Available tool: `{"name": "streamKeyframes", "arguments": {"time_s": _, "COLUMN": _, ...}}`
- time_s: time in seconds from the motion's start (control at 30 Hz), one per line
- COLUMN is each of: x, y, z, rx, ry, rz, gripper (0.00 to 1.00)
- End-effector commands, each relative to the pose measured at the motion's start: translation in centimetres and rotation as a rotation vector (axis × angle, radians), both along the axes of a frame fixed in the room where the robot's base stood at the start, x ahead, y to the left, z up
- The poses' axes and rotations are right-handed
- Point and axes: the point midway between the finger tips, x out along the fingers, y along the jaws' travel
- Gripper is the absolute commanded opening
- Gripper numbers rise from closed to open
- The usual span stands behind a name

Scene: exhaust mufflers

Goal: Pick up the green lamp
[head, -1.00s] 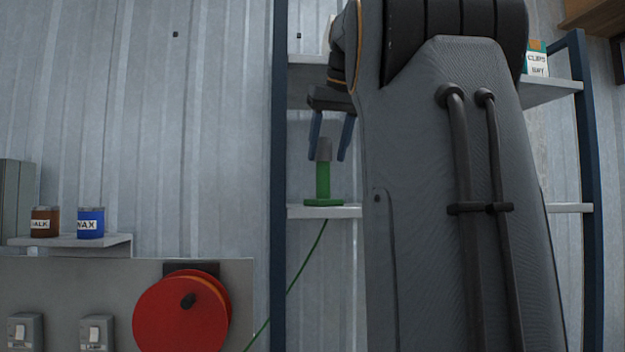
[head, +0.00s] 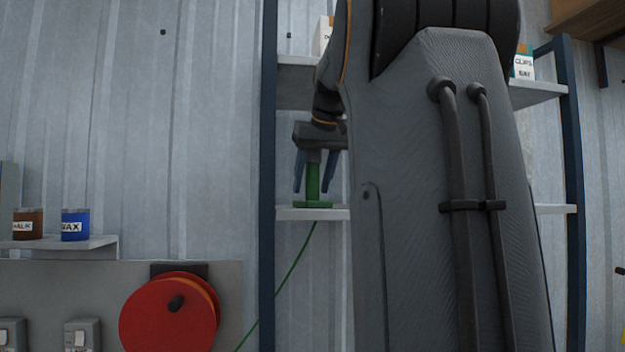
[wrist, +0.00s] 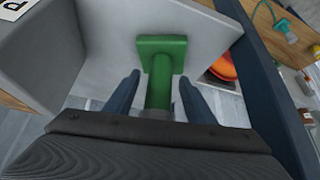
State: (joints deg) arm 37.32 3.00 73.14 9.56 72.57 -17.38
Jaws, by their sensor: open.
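The green lamp (head: 312,188) stands upright on the lower shelf (head: 290,213), with a square green base and a green cord hanging down from the shelf. Its grey top is mostly hidden by my gripper in the head view. My gripper (head: 313,188) is open, pointing down, with one blue finger on each side of the lamp's stem. In the wrist view the lamp (wrist: 160,70) lies between the two fingers (wrist: 156,95), with visible gaps; its base is beyond the fingertips.
A blue shelf post (head: 268,180) stands close left of the lamp. An upper shelf (head: 296,82) with boxes is above. A red cord reel (head: 150,325) and a blue wax can (head: 75,225) are at left. My arm hides much of the shelving.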

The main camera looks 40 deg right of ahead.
Motion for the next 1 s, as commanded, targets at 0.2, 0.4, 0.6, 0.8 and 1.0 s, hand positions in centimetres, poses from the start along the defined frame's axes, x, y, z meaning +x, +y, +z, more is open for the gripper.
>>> {"name": "streamKeyframes", "arguments": {"time_s": 0.2, "x": 0.0, "y": 0.0, "z": 0.0, "rx": 0.000, "ry": 0.000, "rz": 0.000, "gripper": 0.21}}
{"name": "streamKeyframes", "arguments": {"time_s": 0.4, "x": 0.0, "y": 0.0, "z": 0.1, "rx": -0.001, "ry": -0.002, "rz": 0.000, "gripper": 0.00}}
{"name": "streamKeyframes", "arguments": {"time_s": 0.6, "x": 0.0, "y": 0.0, "z": 0.2, "rx": -0.001, "ry": -0.002, "rz": 0.000, "gripper": 0.00}}
{"name": "streamKeyframes", "arguments": {"time_s": 0.8, "x": 0.1, "y": -0.1, "z": 0.9, "rx": -0.002, "ry": -0.003, "rz": -0.001, "gripper": 0.00}}
{"name": "streamKeyframes", "arguments": {"time_s": 1.0, "x": 0.1, "y": -0.1, "z": 2.7, "rx": -0.003, "ry": -0.003, "rz": 0.000, "gripper": 0.00}}
